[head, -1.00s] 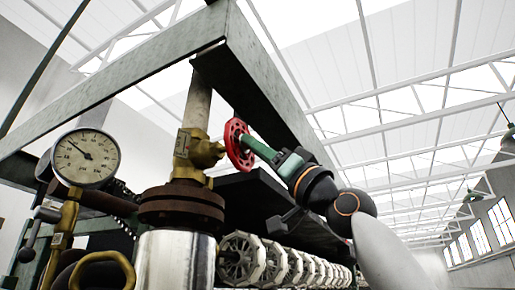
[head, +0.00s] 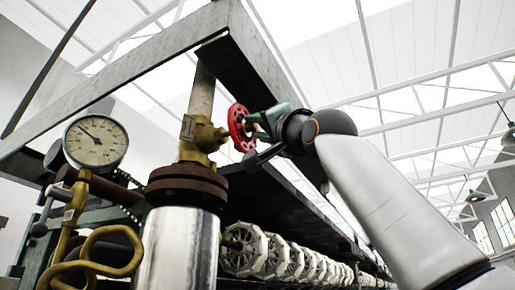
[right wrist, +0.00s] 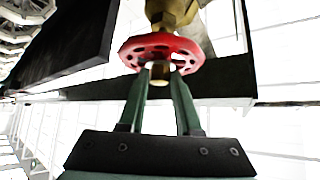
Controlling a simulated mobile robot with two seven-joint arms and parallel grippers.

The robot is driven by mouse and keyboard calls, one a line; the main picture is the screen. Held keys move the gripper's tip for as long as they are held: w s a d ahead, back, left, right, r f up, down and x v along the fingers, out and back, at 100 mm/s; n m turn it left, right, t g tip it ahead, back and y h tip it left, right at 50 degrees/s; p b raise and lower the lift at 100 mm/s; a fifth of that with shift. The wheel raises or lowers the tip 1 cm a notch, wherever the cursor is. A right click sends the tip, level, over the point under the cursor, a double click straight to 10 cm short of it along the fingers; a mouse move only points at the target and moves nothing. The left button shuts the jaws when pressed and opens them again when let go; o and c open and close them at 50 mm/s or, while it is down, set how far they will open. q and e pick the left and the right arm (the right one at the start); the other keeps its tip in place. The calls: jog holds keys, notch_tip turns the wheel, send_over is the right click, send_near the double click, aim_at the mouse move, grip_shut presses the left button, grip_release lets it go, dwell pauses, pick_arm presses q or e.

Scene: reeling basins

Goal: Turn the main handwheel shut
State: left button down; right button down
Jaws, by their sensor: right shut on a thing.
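The red handwheel (head: 239,127) sits on the right side of a brass valve (head: 199,136), on a pale vertical pipe. In the right wrist view the handwheel (right wrist: 162,50) is a round rim with holes and a brass hub nut (right wrist: 160,73) at its middle. My right gripper (head: 254,126) reaches the handwheel from the right. In the right wrist view its two green fingers (right wrist: 161,72) lie on either side of the hub nut, with their tips at the wheel. It is shut on the handwheel. The tips are partly hidden against the wheel. My left gripper is not in view.
A pressure gauge (head: 96,143) and brass pipework (head: 72,222) stand left of the valve. A rusty flange (head: 187,187) tops a shiny cylinder below it. A green-grey steel frame (head: 120,68) runs above. A row of white reels (head: 243,249) extends behind, below my right arm.

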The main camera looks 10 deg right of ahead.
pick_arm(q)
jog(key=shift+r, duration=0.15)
pick_arm(e)
jog(key=shift+r+m+h, duration=0.1)
jog(key=shift+m+h, duration=0.3)
jog(key=shift+m, duration=0.4)
jog(key=c, duration=0.6)
grip_release()
jog(key=shift+s+d+f+b, duration=0.15)
jog(key=shift+s+f+b, duration=0.3)
jog(key=shift+b, duration=0.15)
pick_arm(q)
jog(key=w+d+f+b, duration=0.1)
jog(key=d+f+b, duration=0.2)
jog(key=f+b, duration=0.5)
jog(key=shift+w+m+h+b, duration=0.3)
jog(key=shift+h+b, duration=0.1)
jog(key=shift+b, duration=0.4)
pick_arm(e)
jog(key=v, duration=1.1)
jog(key=shift+s, duration=0.2)
jog(key=shift+d, duration=0.1)
